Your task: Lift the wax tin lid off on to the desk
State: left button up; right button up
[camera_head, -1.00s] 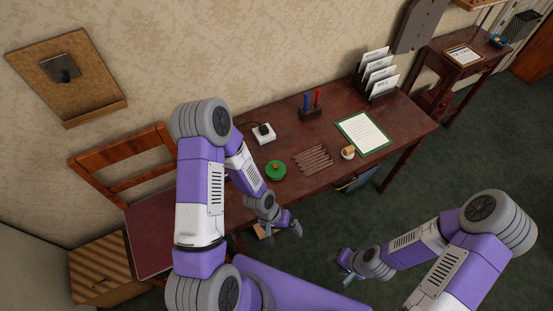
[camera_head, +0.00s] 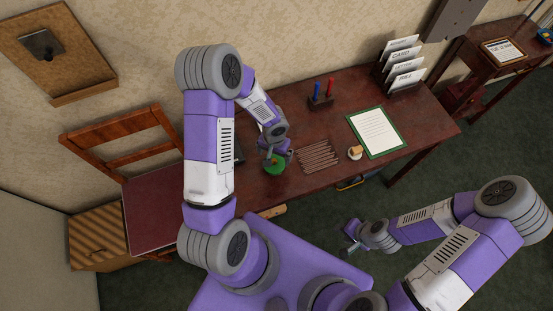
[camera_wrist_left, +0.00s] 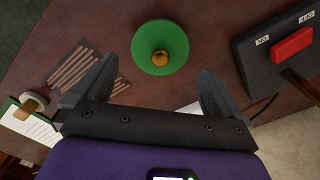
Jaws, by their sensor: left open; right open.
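The wax tin (camera_head: 276,166) is green and stands on the brown desk (camera_head: 350,88), partly hidden behind my left gripper in the head view. In the left wrist view its round green lid (camera_wrist_left: 160,34) with a brass knob (camera_wrist_left: 160,57) shows from above. My left gripper (camera_head: 277,158) is open and empty, with its fingers pointing toward the tin; the lid lies beyond the space between the fingertips, apart from them. It also shows in the left wrist view (camera_wrist_left: 155,80). My right gripper (camera_head: 347,240) is open and empty, in front of the desk over the floor.
Several brown sticks (camera_head: 318,155) lie right of the tin, with a small knobbed stamp (camera_head: 355,152) and a green-edged paper (camera_head: 376,132) further right. A dark box with a red switch (camera_wrist_left: 292,45) stands near the tin. A pen stand (camera_head: 320,102) is behind.

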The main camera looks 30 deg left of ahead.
aim_at(274, 161)
pick_arm(q)
jog(key=f, duration=0.4)
jog(key=shift+s+b, duration=0.3)
jog(key=shift+b, duration=0.1)
jog(key=shift+w+f, duration=0.1)
jog(key=shift+f, duration=0.45)
jog(key=c, duration=0.7)
jog(key=shift+o, duration=0.2)
jog(key=shift+r, duration=0.1)
